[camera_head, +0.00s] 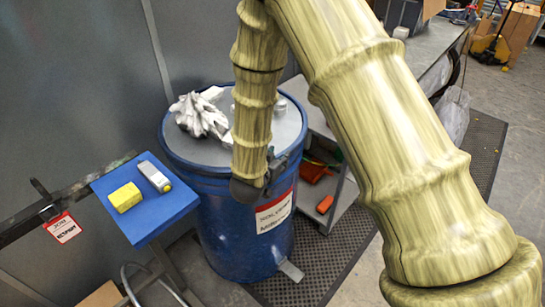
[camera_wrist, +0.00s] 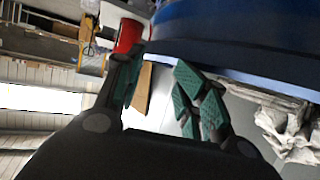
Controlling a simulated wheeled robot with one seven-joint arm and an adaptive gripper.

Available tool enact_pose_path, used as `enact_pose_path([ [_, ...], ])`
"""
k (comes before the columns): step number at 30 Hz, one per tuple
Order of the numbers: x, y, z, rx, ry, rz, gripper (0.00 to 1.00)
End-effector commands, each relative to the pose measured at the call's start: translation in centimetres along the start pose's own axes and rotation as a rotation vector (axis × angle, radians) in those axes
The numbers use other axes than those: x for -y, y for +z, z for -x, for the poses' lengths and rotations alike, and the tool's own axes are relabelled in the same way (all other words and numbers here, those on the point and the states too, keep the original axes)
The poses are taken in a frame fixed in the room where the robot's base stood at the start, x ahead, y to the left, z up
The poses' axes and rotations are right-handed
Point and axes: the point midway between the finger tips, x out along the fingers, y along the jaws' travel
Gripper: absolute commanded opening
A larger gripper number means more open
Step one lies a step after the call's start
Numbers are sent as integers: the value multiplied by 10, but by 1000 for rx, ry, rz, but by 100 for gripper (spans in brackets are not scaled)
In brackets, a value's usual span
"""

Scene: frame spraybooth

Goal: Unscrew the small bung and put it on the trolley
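The blue drum (camera_head: 225,225) with its grey lid stands in the middle of the head view. A small pale round fitting (camera_head: 280,106) shows near the lid's right edge; I cannot tell whether it is the small bung. My arm hides part of the lid. My gripper (camera_head: 273,173) is dark and partly hidden at the drum's near right rim. In the wrist view my gripper (camera_wrist: 160,90) has its green-padded fingers apart, with nothing between them. The drum's blue side (camera_wrist: 225,35) is close beyond them. A grey cart (camera_head: 345,195), perhaps the trolley, stands right of the drum.
Crumpled pale gloves (camera_head: 200,114) lie on the lid. A blue-topped stand (camera_head: 150,222) at left holds a yellow block (camera_head: 125,197) and a grey-white device (camera_head: 155,176). Orange items (camera_head: 324,204) are on the cart. A dark mat (camera_head: 485,150) covers floor at right.

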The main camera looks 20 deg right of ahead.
Motion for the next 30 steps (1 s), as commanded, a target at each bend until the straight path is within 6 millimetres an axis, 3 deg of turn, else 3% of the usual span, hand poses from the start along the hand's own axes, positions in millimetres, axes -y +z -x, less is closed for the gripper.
enact_pose_path([
  [18,37,8,23,1,316,-135,40],
  [28,39,10,25,2,346,-145,40],
  [30,39,10,25,2,346,-145,26],
])
